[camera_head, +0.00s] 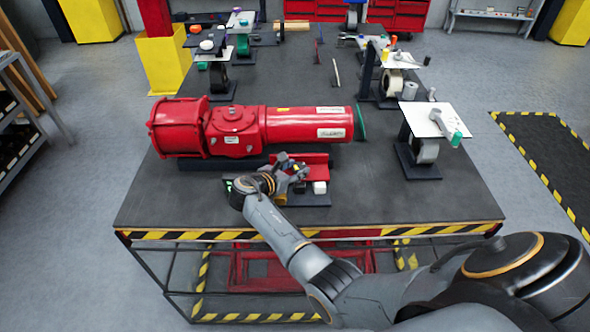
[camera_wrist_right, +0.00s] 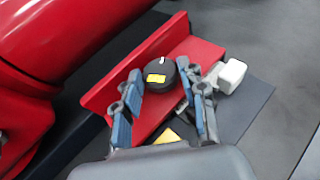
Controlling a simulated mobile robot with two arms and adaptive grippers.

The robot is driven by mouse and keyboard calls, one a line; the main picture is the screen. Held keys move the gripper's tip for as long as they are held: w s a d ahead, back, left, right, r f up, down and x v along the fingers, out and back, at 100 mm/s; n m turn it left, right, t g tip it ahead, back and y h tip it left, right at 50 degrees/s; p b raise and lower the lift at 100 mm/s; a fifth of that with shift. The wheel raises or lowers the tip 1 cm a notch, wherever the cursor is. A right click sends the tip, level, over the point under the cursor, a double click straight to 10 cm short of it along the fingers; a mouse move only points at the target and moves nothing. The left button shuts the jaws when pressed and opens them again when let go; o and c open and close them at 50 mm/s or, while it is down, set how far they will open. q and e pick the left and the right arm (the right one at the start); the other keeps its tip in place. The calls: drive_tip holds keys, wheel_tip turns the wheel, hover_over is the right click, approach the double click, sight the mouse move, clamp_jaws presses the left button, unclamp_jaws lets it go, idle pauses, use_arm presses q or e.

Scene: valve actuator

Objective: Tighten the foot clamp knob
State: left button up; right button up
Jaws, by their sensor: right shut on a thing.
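The foot clamp knob (camera_wrist_right: 163,74), round and black with a white mark and a yellow label, sits on the red angled foot bracket (camera_wrist_right: 178,45) in the right wrist view. My right gripper (camera_wrist_right: 164,88) has its blue-padded fingers on either side of the knob and is shut on it. In the head view my right gripper (camera_head: 290,172) is at the bracket (camera_head: 315,160), in front of the red valve actuator (camera_head: 235,130). The knob is hard to make out there behind the fingers. My left gripper is not in view.
A white block (camera_head: 320,187) stands right beside the gripper. A white-topped stand (camera_head: 432,121) with tools is at the right. More stands fill the back. Striped tape marks the front edge.

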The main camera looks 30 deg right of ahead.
drive_tip(key=o, duration=1.1)
drive_tip(key=shift+o, duration=0.2)
